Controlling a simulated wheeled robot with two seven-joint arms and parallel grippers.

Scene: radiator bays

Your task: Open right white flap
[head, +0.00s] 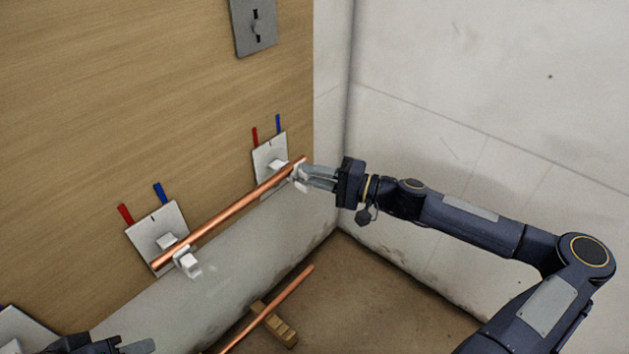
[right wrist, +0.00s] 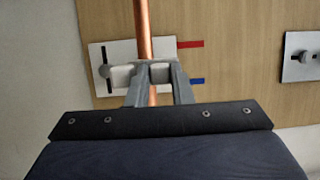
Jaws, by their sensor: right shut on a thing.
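The right white flap (head: 300,184) is a small white piece at the right end of a copper pipe (head: 225,214), in front of the right white plate (head: 271,153). My right gripper (head: 304,175) is shut on this flap. In the right wrist view the gripper (right wrist: 158,76) has its two grey fingers close around the flap (right wrist: 161,72), right at the pipe (right wrist: 145,30). The fingers partly hide the flap, so its exact angle is unclear. My left gripper (head: 112,346) shows only partly at the bottom left edge.
The left white plate (head: 155,228) carries a similar white flap (head: 187,263) at the pipe's other end. Red and blue strips stand above both plates. A grey plate (head: 254,26) is higher on the wooden wall. A second copper pipe (head: 270,307) rests over a wooden block (head: 276,328) below.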

